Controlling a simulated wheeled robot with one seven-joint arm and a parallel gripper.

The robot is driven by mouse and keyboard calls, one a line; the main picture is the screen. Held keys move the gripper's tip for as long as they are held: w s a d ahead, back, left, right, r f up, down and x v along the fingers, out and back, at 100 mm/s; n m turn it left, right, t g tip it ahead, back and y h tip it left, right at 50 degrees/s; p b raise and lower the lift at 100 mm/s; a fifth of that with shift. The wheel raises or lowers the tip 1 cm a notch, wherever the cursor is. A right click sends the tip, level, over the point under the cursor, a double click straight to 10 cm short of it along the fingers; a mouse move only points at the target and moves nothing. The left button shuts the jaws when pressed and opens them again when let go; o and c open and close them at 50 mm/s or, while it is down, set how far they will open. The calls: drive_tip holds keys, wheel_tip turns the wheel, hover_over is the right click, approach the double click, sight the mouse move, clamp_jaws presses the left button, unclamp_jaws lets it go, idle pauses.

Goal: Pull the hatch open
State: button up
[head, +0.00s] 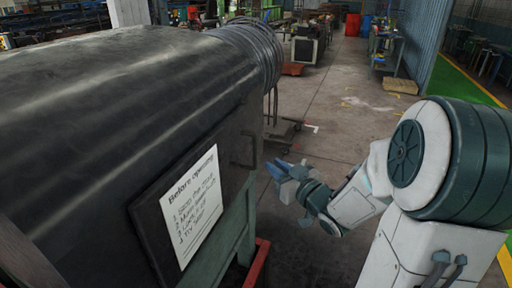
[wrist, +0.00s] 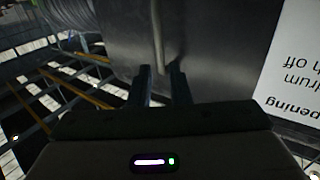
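The hatch (head: 229,178) is a dark panel on the side of the large black drum (head: 130,90), and it looks shut. A white sign headed "Before opening" (head: 192,207) is on it. A thin dark handle (head: 241,152) is near the hatch's right edge. In the wrist view the handle (wrist: 158,45) is a grey upright bar beyond the fingertips, roughly in line with the gap between them. My gripper (head: 278,170) is to the right of the handle, apart from it. In the wrist view my gripper (wrist: 162,72) is open with nothing between its fingers.
A green frame (head: 238,222) with red parts (head: 257,265) stands below the hatch. Rope or cable coils (head: 258,50) wrap the drum's far end. A low trolley (head: 285,130) stands behind my gripper. The concrete floor (head: 335,105) beyond is mostly clear.

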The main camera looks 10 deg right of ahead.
sight(256, 151)
drive_tip(key=x, duration=1)
